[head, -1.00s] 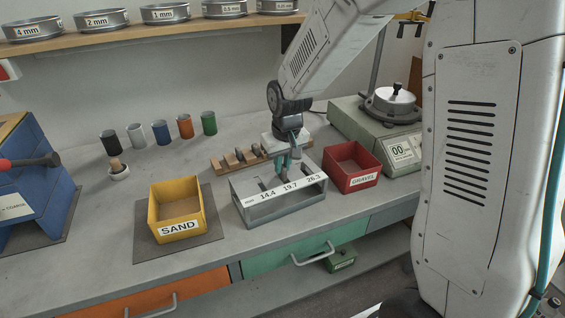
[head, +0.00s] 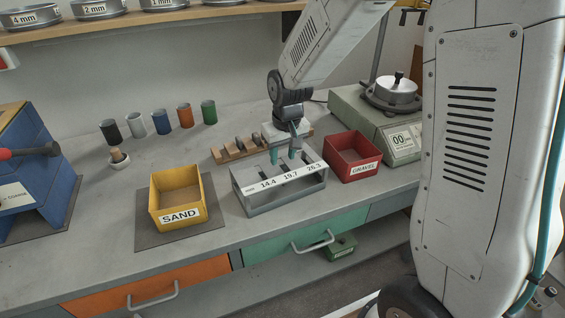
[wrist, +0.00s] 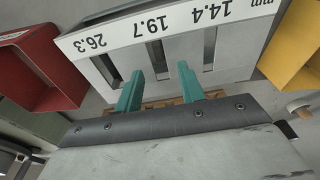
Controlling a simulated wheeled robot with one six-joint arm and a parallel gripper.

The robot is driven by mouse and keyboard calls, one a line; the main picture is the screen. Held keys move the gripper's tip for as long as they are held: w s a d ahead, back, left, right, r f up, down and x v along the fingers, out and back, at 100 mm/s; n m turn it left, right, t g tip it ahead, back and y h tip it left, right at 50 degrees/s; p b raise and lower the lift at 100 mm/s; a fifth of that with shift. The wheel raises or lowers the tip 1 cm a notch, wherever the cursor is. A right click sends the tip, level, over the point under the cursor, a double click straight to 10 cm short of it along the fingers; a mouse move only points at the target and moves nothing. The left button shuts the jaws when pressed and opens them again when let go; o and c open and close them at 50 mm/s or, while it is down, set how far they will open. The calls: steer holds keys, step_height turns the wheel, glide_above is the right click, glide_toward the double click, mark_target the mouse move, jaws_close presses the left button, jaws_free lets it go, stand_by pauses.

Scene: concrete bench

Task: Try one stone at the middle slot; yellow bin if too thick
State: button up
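The slotted gauge (head: 277,205) is a grey metal frame whose white strip reads 14.4, 19.7 and 26.3. Its middle slot, 19.7, lies between my fingers in the wrist view. My gripper (head: 284,157) is open above the gauge, its teal fingers spread. In the wrist view my gripper (wrist: 160,88) has nothing between its fingers. Several grey stones (head: 240,143) stand in the wooden rack (head: 226,156) behind the gauge. The yellow bin (head: 180,232), labelled SAND, stands left of the gauge on a grey mat; no stone shows in it.
The red bin (head: 366,175), labelled GRAVEL, stands close to the gauge's right. A blue stand (head: 50,210) is at far left.

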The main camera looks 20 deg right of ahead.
step_height(320, 180, up, 8)
steer(key=s, duration=0.1)
stand_by(0.6)
steer(key=shift+s+f, duration=0.1)
steer(key=shift+f, duration=0.05)
stand_by(0.4)
steer(key=s+d+r, duration=0.1)
steer(key=s+r, duration=0.2)
steer(key=s, duration=0.6)
steer(key=s+d+r, duration=0.1)
steer(key=s+r, duration=0.2)
steer(key=s, duration=0.7)
steer(key=s+d+r+m, duration=0.1)
steer(key=s+r, duration=0.1)
steer(key=s, duration=0.7)
steer(key=shift+s+r, duration=0.25)
steer(key=shift+r, duration=0.15)
